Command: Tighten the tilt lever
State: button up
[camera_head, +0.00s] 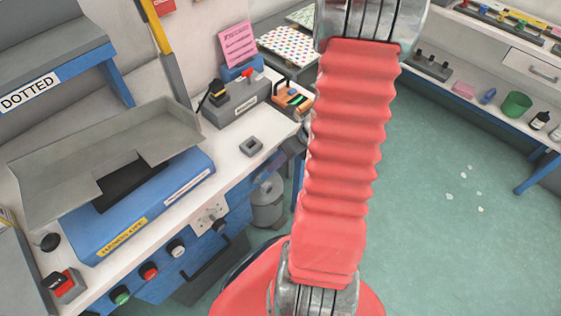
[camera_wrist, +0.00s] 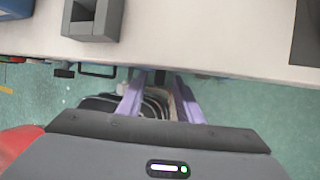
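My gripper (camera_wrist: 160,82) is in the wrist view with its two pale purple fingers apart and nothing clearly held between them. It is just off the front edge of the white workbench (camera_wrist: 210,45). In the head view my gripper is mostly hidden behind my red arm, with only pale purple parts showing beside the bench. I cannot pick out the tilt lever for certain. A grey block with a black lever-like part (camera_head: 215,93) and a small red part (camera_head: 246,73) stands at the bench's back.
A blue unit with a grey tray (camera_head: 140,205) fills the near bench. A grey bin (camera_head: 268,206) stands below. Green floor (camera_head: 450,220) is open at right.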

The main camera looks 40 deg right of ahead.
jog(key=shift+c, duration=0.3)
grip_shut()
dwell(0.6)
